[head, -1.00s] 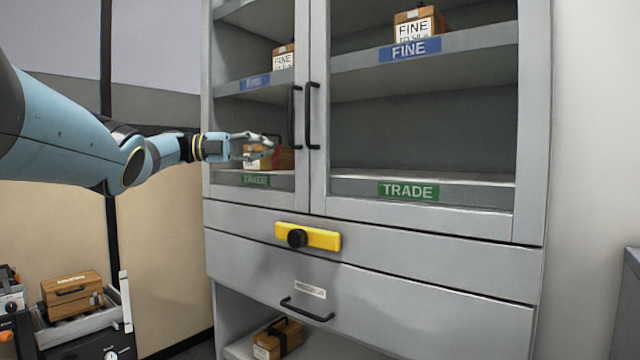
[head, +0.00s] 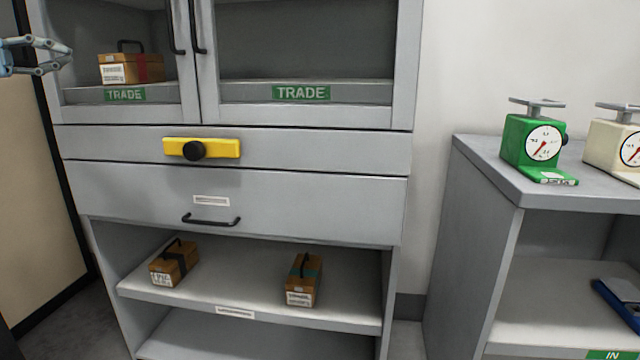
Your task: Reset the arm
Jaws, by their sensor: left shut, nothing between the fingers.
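My left gripper (head: 52,57) is at the upper left edge of the head view, in front of the cabinet's left side. Its thin fingers point right, shut and empty. Most of my left arm is outside the picture. My right gripper is not in view. The grey cabinet (head: 260,152) has two closed glass doors with black handles. Behind the left door a wooden box (head: 131,68) with a red band stands on the shelf with a green TRADE label.
A yellow latch bar (head: 202,149) with a black knob sits above a closed drawer (head: 240,205). Two wooden boxes (head: 174,262) (head: 302,280) stand on the open lower shelf. At right, a green scale (head: 532,140) and a cream scale (head: 612,141) stand on a grey table (head: 490,165).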

